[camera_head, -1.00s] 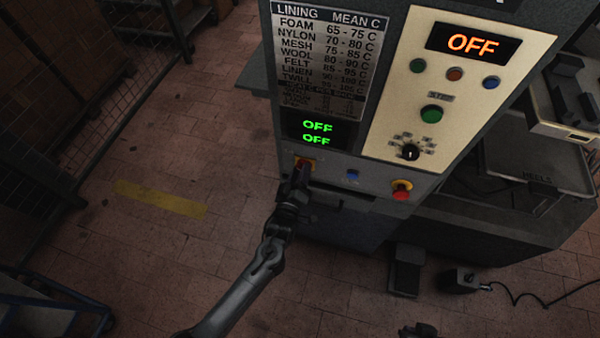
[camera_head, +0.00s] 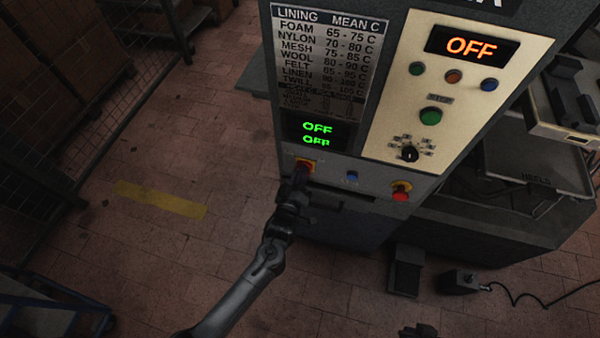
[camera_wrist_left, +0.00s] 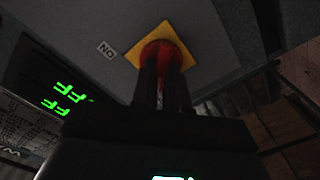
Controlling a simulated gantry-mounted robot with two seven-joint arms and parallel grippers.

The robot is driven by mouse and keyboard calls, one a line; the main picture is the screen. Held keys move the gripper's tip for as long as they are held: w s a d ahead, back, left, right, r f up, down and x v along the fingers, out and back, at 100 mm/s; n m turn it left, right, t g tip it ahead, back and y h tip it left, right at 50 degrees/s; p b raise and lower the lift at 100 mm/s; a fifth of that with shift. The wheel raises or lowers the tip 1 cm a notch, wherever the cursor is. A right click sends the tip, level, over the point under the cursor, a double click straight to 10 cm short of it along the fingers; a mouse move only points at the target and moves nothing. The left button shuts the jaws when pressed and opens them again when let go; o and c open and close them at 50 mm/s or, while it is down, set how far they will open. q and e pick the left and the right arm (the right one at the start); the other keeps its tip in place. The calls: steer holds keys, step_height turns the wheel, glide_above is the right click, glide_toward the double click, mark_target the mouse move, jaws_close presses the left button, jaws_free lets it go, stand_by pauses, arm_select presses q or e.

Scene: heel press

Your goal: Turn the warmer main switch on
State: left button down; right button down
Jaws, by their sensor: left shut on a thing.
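The warmer main switch (camera_head: 306,164) is a red knob on a yellow plate at the lower left of the machine's front. My left gripper (camera_head: 301,174) reaches up to it from below and covers much of the knob. In the left wrist view the red knob (camera_wrist_left: 166,55) sits between the two dark fingers of the gripper (camera_wrist_left: 162,80), which are shut on it. An ON label (camera_wrist_left: 106,49) stands beside the yellow plate. The green display (camera_head: 316,134) reads OFF on two lines.
A blue button (camera_head: 351,175) and a red knob on yellow (camera_head: 401,191) sit to the right on the same panel. The cream panel above has an orange OFF display (camera_head: 471,46). A pedal (camera_head: 406,270) stands on the floor.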

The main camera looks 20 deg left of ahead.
arm_select(q)
steer(key=m+p, duration=0.2)
steer(key=m, duration=0.2)
steer(key=m+p, duration=0.2)
steer(key=m, duration=0.2)
steer(key=m+p, duration=0.1)
steer(key=m, duration=0.4)
steer(key=shift+d+r+p, duration=0.1)
steer(key=shift+d+p, duration=0.25)
steer(key=shift+p, duration=0.05)
steer(key=shift+m+p, duration=0.5)
steer(key=shift+m, duration=1.6)
steer(key=shift+f, duration=0.2)
steer(key=c, duration=1.1)
jaws_free()
steer(key=shift+c, duration=0.2)
steer(key=shift+d, duration=0.1)
